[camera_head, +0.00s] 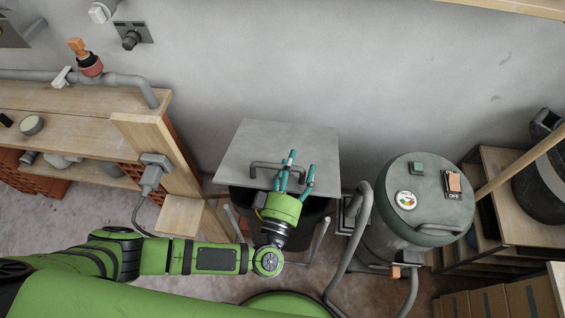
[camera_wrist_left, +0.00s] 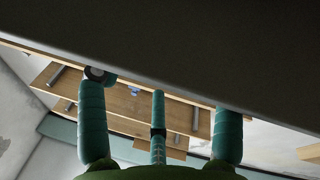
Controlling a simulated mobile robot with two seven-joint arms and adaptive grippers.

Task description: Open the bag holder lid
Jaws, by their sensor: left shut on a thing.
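The bag holder lid (camera_head: 245,145) is a flat grey square panel with a bar handle (camera_head: 262,165). It covers the back of the bag holder, and the black bag (camera_head: 316,208) shows below its front edge. I cannot tell how far the lid is tilted. My left gripper (camera_head: 293,176) has teal fingers at the handle, above the lid's front part, and is shut on the handle. In the left wrist view a dark panel (camera_wrist_left: 180,45) fills the top, with the fingers (camera_wrist_left: 155,105) reaching to its edge. The exact grip is hidden. My right gripper is not in view.
A grey-green vacuum drum (camera_head: 425,185) with a hose (camera_head: 352,245) stands close to the right of the bag holder. A wooden shelf (camera_head: 80,100) stands left, with a grey plug box (camera_head: 152,172) on its post. The wall (camera_head: 300,60) is just behind the lid.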

